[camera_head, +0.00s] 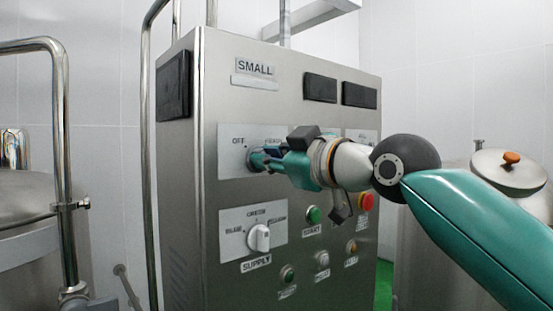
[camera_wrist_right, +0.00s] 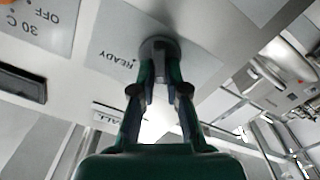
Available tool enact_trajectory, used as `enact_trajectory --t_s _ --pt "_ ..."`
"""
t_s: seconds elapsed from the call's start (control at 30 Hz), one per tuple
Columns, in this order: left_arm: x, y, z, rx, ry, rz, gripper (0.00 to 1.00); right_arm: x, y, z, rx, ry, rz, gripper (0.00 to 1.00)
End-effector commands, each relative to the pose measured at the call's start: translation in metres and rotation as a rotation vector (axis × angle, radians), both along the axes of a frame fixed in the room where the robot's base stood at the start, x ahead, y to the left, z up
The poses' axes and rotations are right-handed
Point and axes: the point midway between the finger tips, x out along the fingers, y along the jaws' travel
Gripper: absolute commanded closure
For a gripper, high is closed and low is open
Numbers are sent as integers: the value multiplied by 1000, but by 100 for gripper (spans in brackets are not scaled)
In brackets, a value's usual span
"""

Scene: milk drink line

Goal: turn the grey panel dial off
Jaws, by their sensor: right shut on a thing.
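The upper left dial of the steel control panel sits on a pale plate (camera_head: 231,163) marked OFF at its left, under the SMALL label. My right gripper (camera_head: 262,158) is shut on this dial and mostly hides it in the head view. In the right wrist view the grey dial (camera_wrist_right: 157,47) shows between the fingertips of my gripper (camera_wrist_right: 160,70), with READY lettering beside it. The dial's pointer is hidden, so I cannot tell its setting. My left gripper is not in view.
Below is a white SUPPLY dial (camera_head: 259,238). A green START button (camera_head: 313,214) and a red button (camera_head: 366,202) sit near my right wrist. Several small buttons line the bottom. Steel pipes (camera_head: 62,130) stand left; a lidded vessel (camera_head: 510,170) stands right.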

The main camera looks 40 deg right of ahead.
Motion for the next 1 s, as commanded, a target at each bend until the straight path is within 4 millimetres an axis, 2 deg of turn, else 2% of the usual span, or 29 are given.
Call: enact_trajectory --t_s 0.03,0.4,0.93,0.97,1.0 --pt "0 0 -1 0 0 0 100 3 2 -8 -39 19 2 100" --pt "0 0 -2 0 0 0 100 3 2 -9 -210 6 2 100" --pt "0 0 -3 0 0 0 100 2 2 -8 -238 4 0 100" --pt "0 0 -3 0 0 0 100 2 2 -8 -238 4 0 83" --pt "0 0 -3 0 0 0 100 2 2 -8 -237 2 0 77"
